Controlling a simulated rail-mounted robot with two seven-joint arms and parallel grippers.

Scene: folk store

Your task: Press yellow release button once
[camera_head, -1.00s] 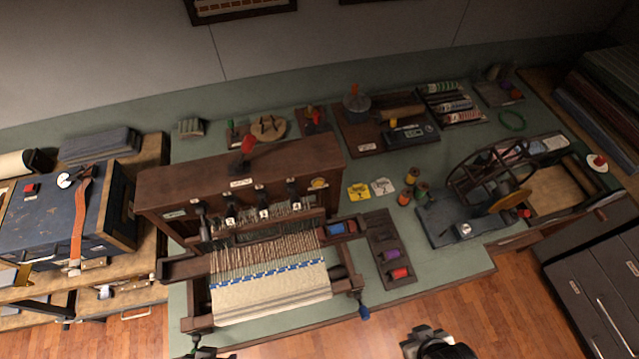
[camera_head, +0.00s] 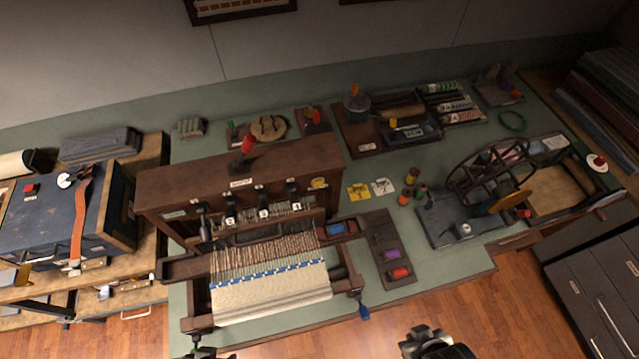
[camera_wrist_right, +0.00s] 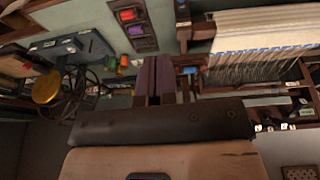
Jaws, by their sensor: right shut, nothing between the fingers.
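A yellow round button-like piece (camera_head: 319,183) sits on the right end of the dark wooden loom front (camera_head: 240,185). It is small, and I cannot tell whether it is pressed. My right gripper (camera_head: 425,335) is at the bottom edge of the head view, in front of the table and well apart from the yellow piece. In the right wrist view its fingers (camera_wrist_right: 155,80) are shut and empty, with the loom to their right. My left gripper (camera_head: 203,351) shows only partly at the bottom left, below the loom, and its jaws cannot be made out.
A dark tray (camera_head: 389,262) with purple and red spools lies right of the loom. A spinning wheel (camera_head: 490,180) stands further right. Yellow and white cards (camera_head: 358,191) lie between them. A red-topped lever (camera_head: 247,145) rises above the loom. A blue case (camera_head: 60,215) stands left.

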